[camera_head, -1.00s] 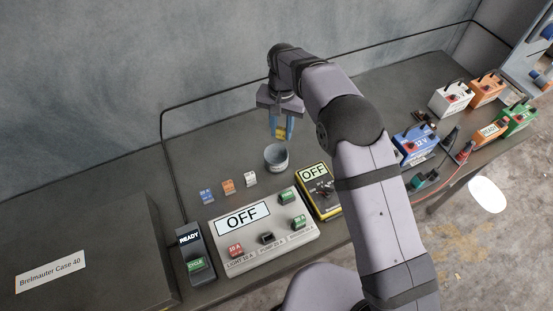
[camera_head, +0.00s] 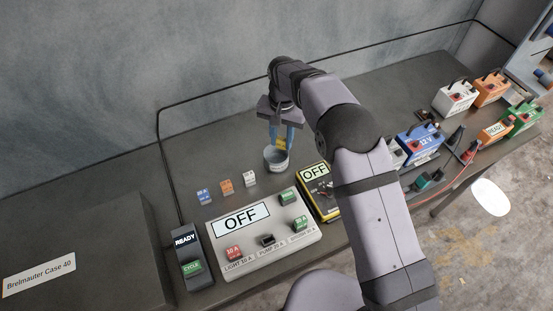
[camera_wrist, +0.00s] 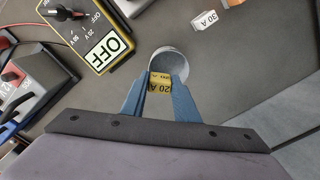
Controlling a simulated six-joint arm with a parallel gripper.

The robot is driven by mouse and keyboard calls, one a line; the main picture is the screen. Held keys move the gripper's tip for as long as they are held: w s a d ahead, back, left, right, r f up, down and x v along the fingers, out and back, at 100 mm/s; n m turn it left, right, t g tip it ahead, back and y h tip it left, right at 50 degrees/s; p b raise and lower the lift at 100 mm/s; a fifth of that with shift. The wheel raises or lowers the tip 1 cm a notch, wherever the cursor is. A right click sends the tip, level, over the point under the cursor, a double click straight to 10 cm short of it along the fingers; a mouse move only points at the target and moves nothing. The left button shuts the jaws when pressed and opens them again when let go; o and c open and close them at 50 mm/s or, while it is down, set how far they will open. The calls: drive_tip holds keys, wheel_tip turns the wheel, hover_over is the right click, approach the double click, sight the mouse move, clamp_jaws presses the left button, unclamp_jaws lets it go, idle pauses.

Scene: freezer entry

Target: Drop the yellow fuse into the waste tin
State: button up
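The yellow fuse (camera_wrist: 160,82), marked 20 A, is held between the blue fingers of my gripper (camera_wrist: 160,92). In the head view my gripper (camera_head: 282,138) points down with the yellow fuse (camera_head: 280,143) at its tips. The waste tin (camera_head: 276,160) is a small grey round cup standing on the bench. The fuse is over the tin's mouth, close to its rim. In the wrist view the tin (camera_wrist: 172,57) shows just beyond the fuse, partly hidden by the fingers and fuse. I cannot tell whether the fuse is below the rim.
Blue, orange and white fuses (camera_head: 250,179) stand left of the tin. A fuse panel (camera_head: 262,232) reading OFF and a yellow meter (camera_head: 319,192) are in front. Several batteries (camera_head: 418,146) stand at the right. The bench behind the tin is clear.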

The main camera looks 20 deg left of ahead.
drive_tip(key=o, duration=0.4)
drive_tip(key=shift+c, duration=0.2)
drive_tip(key=shift+r+b, duration=0.55)
drive_tip(key=shift+r, duration=0.05)
drive_tip(key=shift+r+b, duration=1.05)
drive_tip(key=shift+r, duration=2)
